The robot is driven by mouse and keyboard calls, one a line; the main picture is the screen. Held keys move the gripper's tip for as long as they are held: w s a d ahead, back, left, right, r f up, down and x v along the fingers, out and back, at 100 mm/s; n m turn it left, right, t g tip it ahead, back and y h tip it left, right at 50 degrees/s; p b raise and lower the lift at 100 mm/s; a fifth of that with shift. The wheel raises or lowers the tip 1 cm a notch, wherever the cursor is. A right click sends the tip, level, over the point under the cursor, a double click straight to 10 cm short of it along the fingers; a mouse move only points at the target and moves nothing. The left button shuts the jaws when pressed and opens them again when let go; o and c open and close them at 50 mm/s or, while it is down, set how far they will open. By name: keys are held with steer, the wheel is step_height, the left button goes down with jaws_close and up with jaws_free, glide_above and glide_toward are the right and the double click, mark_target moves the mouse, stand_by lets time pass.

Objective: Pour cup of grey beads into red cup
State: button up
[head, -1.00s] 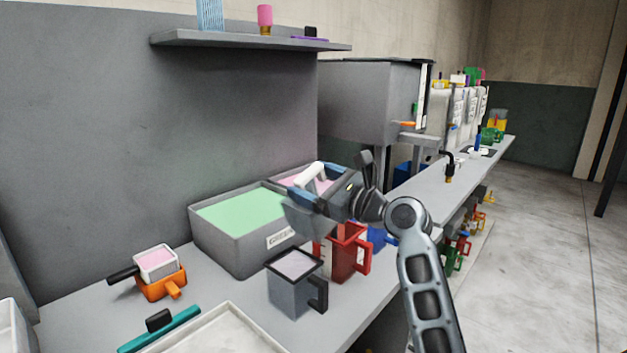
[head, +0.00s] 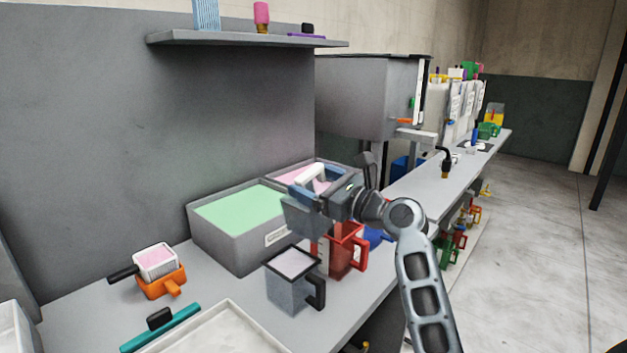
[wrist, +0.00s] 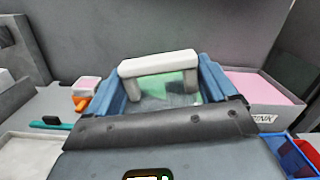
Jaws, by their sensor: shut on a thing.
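A dark grey cup (head: 287,290) with a black handle stands upright on the bench and holds pale greyish beads (head: 293,263). The red cup (head: 352,252) stands just behind it to the right, upright, its left part and mouth partly covered by my gripper. My gripper (head: 310,186) is above and behind the grey cup, beside the red cup. It is shut on a white-handled thing (wrist: 160,66), whose white bar and grey legs show between the blue fingers in the wrist view. The body of this held thing is mostly hidden.
A grey bin of green material (head: 240,210) and a pink-filled bin (wrist: 262,86) stand behind. An orange cup (head: 163,285) with a pink-filled scoop (head: 156,260) is at left. A pale tray (head: 225,332) and teal tool (head: 160,328) lie in front. A shelf (head: 245,40) hangs above.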

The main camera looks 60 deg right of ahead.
mark_target(326, 179)
steer(key=shift+s+d+f+m+p, duration=0.15)
steer(key=shift+d+m+p, duration=0.3)
steer(key=shift+p, duration=0.25)
steer(key=shift+s+d+f+m+p, duration=0.15)
steer(key=shift+d+m+p, duration=0.15)
steer(key=shift+m+p, duration=0.3)
steer(key=shift+d+m+h+p, duration=0.45)
steer(key=shift+m+p, duration=0.1)
steer(key=shift+p, duration=0.2)
steer(key=shift+s+d+m, duration=0.2)
steer(key=shift+d+m, duration=0.6)
steer(key=shift+m, duration=0.1)
steer(key=shift+a, duration=0.1)
